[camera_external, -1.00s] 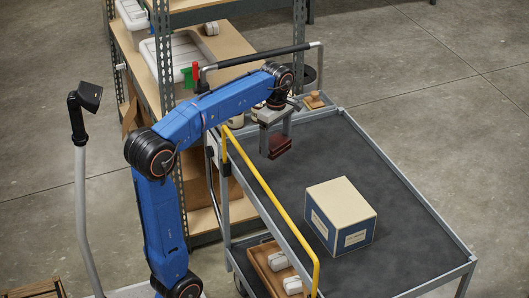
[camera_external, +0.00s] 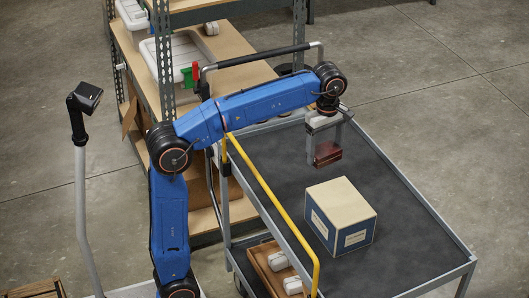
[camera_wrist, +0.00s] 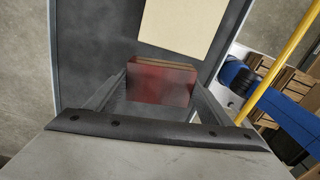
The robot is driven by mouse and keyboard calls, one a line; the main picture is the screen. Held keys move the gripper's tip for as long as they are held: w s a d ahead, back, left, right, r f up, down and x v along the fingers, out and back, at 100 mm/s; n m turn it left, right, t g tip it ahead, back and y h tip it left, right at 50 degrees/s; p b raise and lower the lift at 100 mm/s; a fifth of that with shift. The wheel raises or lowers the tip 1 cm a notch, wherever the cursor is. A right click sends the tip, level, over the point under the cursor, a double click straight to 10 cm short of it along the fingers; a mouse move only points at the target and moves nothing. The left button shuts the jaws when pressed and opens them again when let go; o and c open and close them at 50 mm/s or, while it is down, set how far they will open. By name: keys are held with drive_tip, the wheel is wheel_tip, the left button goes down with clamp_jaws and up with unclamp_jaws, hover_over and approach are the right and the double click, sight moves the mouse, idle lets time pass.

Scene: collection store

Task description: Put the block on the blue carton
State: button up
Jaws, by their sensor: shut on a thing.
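A reddish-brown block (camera_external: 327,154) is held between the fingers of my gripper (camera_external: 326,146), above the cart's dark top. The block also shows in the wrist view (camera_wrist: 160,82), between the two fingers. The blue carton (camera_external: 324,239) has a cream top and pale labels on its sides. It stands on the cart top, nearer the camera than the block. In the wrist view, the carton's cream top (camera_wrist: 185,27) lies just beyond the block. The block is apart from the carton.
The grey cart (camera_external: 411,276) has a raised metal rim and a yellow rail (camera_external: 271,208) along its left side. A shelf rack (camera_external: 168,60) with white bins stands behind at left. A wooden tray (camera_external: 262,262) with white items sits below. The cart top right of the carton is clear.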

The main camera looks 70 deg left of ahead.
wheel_tip(320, 180, up, 4)
drive_tip(key=m, duration=0.2)
hover_over(341, 201)
drive_tip(key=a, duration=0.1)
drive_tip(key=f, duration=0.6)
drive_tip(key=d+f, duration=0.1)
drive_tip(key=f, duration=0.2)
drive_tip(key=shift+w+f, duration=0.1)
drive_tip(key=shift+f, duration=0.05)
drive_tip(key=shift+f, duration=0.15)
drive_tip(key=o, duration=1.1)
wheel_tip(341, 201, up, 12)
drive_tip(key=shift+r, duration=0.15)
